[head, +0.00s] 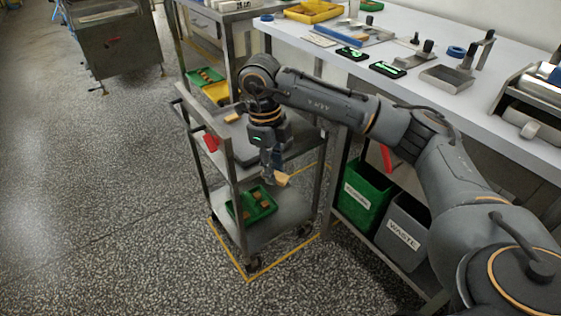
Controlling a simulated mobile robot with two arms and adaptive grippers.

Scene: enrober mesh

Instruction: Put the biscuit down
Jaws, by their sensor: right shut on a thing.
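My right gripper (272,174) points down over the near side of a grey metal trolley (291,150). It is shut on a tan biscuit (282,180), which sticks out from the fingertips to the right. In the picture the biscuit lies just below the near edge of the trolley's upper shelf. I cannot tell whether it touches anything below. Another small tan piece (232,118) lies at the far left of the upper shelf. My gripper and wrist hide part of that shelf. My left gripper is out of view.
A green tray (262,212) with brown pieces sits on the trolley's lower shelf. A red object (211,142) is at the trolley's left side. A green bin (350,205) and a grey waste bin (403,240) stand under the white bench (450,110). Speckled floor lies open at left.

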